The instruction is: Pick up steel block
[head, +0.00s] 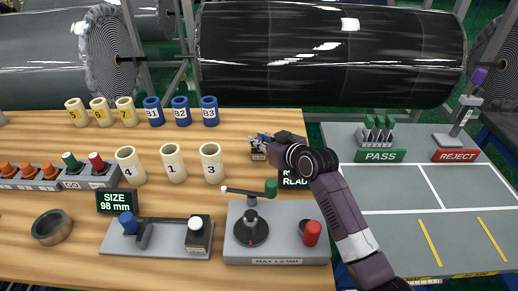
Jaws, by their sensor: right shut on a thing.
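My right gripper (262,139) reaches in from the lower right over the back right part of the wooden bench. It is shut on a small block (258,154) with a dark face and a pale lower edge, which I take for the steel block. The fingers and wrist cover much of it. I cannot tell if it touches the bench top or is just above it. My left gripper is not in view.
A dark display (294,181) stands just in front of the gripper, partly behind my arm. Numbered cream cylinders (212,163) stand to the left. A grey gauge base (274,247) is nearer. The grey PASS and REJECT table (395,190) lies right.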

